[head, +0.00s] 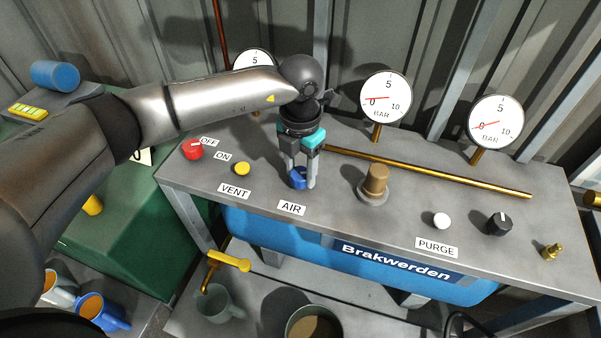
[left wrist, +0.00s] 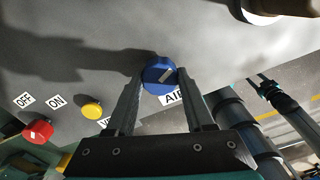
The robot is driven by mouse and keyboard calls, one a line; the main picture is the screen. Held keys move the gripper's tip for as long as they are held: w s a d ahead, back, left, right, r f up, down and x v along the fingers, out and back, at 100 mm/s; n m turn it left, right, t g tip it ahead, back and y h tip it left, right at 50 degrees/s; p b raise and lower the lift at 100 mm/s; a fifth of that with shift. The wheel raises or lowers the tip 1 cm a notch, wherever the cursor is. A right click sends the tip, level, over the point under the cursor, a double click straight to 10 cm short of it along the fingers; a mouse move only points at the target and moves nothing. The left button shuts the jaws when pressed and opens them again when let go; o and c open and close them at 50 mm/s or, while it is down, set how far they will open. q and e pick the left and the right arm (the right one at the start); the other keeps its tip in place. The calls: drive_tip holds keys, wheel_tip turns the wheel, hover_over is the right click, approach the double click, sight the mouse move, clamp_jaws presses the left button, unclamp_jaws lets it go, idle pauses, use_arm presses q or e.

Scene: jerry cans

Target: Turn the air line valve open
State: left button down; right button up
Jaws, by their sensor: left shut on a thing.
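The air line valve is a blue round knob (head: 297,179) on the grey bench top, just behind the AIR label (head: 291,208). My left gripper (head: 299,184) comes down on it from above, its fingers on either side of the knob. In the left wrist view the blue knob (left wrist: 159,76) sits between the two fingertips (left wrist: 158,78), with a pale slanted mark on its top. The left gripper is shut on the knob. My right gripper does not show clearly in the head view.
A red knob (head: 193,150) and yellow button (head: 242,168) stand left of the valve. A brown regulator (head: 375,182), white button (head: 442,220) and black knob (head: 499,223) stand right. Gauges (head: 386,97) and a brass pipe (head: 430,172) are behind. A blue tank (head: 290,240) lies below.

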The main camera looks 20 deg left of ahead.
sight(300, 174)
use_arm(q)
drive_tip(key=m+b, duration=0.2)
drive_tip(key=m, duration=0.2)
drive_tip(key=shift+m, duration=0.3)
idle(0.3)
drive_tip(key=shift+c, duration=1.4)
unclamp_jaws()
wheel_tip(300, 174, up, 15)
drive_tip(key=shift+r+p, duration=0.15)
drive_tip(key=shift+p, duration=0.25)
drive_tip(key=shift+s, duration=0.1)
